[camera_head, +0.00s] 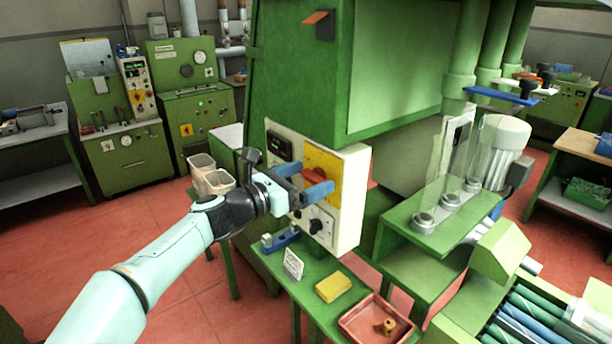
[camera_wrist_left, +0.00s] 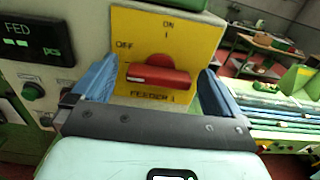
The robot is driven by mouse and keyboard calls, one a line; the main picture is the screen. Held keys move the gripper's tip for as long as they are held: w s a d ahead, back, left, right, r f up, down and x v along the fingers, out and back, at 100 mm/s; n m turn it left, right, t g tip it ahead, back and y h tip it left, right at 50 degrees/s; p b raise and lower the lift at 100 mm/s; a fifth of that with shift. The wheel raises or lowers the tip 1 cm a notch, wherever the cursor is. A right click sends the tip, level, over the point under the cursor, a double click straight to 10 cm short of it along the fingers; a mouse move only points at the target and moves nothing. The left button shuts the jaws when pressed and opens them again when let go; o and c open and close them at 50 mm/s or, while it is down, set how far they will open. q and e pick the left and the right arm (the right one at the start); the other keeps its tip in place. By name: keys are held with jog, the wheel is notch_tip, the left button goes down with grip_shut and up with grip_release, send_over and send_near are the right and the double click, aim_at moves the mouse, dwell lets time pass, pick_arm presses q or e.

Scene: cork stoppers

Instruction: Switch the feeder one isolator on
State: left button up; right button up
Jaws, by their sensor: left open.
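The feeder one isolator is a red rotary handle (camera_wrist_left: 158,76) on a yellow plate (camera_wrist_left: 190,30) marked ON at the top, OFF at the left and FEEDER 1 below. In the left wrist view the handle lies roughly level, with its left end below the OFF mark. It also shows in the head view as a red knob (camera_head: 314,176) on the yellow plate (camera_head: 322,160). My left gripper (camera_head: 304,180) is open, its blue fingers on either side of the handle; contact cannot be told. My right gripper is not in view.
The white control box (camera_head: 350,205) also carries a display (camera_wrist_left: 30,38), a green button (camera_wrist_left: 32,91) and a black knob (camera_head: 316,226). Below stands a green bench with a yellow block (camera_head: 333,287) and a red tray (camera_head: 350,325). Glass tubes (camera_head: 455,165) stand to the right.

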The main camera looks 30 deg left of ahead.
pick_arm(q)
jog(key=c, duration=1)
jog(key=shift+d+f+m+b, duration=0.1)
jog(key=shift+m+b, duration=0.75)
jog(key=shift+m, duration=0.25)
jog(key=shift+d+f+m+b, duration=0.1)
jog(key=shift+m+b, duration=0.7)
jog(key=shift+m, duration=0.3)
jog(key=m+b, duration=0.3)
jog(key=m, duration=0.2)
jog(key=shift+b, duration=0.4)
jog(key=m+b, duration=0.3)
jog(key=m, duration=0.1)
jog(key=shift+d+f+m, duration=0.1)
jog(key=shift+f+m, duration=0.05)
jog(key=shift+m, duration=0.25)
jog(key=shift+m+b, duration=1)
jog(key=shift+m, duration=0.9)
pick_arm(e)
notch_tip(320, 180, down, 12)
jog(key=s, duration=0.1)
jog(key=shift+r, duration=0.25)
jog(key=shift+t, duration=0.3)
